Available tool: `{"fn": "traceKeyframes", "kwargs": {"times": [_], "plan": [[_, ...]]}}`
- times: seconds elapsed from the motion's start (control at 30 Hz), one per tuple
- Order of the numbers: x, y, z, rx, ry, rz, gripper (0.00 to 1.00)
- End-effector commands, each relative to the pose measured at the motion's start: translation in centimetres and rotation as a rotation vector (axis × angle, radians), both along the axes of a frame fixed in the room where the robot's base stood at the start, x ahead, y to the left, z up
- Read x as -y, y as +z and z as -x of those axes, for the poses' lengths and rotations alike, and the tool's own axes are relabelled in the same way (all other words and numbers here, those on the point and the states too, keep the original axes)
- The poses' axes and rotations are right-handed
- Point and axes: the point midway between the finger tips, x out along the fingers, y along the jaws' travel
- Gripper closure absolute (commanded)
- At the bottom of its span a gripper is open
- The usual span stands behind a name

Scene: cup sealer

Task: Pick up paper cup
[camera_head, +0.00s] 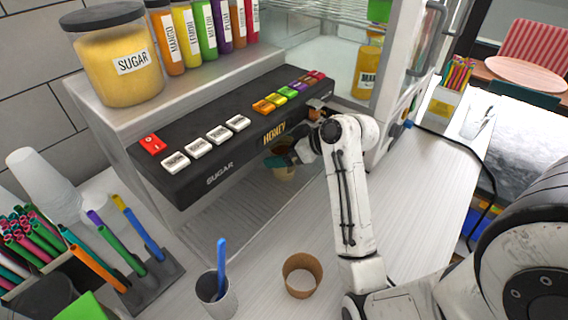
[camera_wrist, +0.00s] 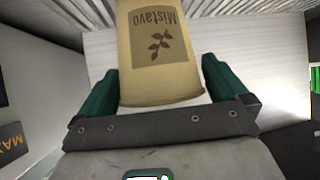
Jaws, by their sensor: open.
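The paper cup (camera_wrist: 158,55) is tan with a brown "Mistavo" label and a leaf print. In the wrist view it stands between the two green fingers of my gripper (camera_wrist: 160,78), with a visible gap at the right finger; whether the left one touches is unclear. In the head view the paper cup (camera_head: 284,173) stands under the front of the dispenser, partly hidden by my gripper (camera_head: 281,160). The fingers are open around the cup.
The black dispenser panel (camera_head: 190,157) overhangs the cup. A brown cup sleeve (camera_head: 302,275) and a grey cup with a blue stick (camera_head: 216,295) stand on the white counter. Pens and stacked white cups (camera_head: 45,185) are at left.

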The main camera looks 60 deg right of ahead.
Motion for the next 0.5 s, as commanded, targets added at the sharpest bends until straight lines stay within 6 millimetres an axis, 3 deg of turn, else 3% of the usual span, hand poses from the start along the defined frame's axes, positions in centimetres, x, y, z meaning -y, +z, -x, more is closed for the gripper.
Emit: {"fn": "traceKeyframes", "kwargs": {"times": [0.07,0.5], "plan": [[0.0,0.06,0.02,0.0,0.0,0.0,0.01],[0.01,0.05,0.05,0.0,0.0,0.0,0.43]]}}
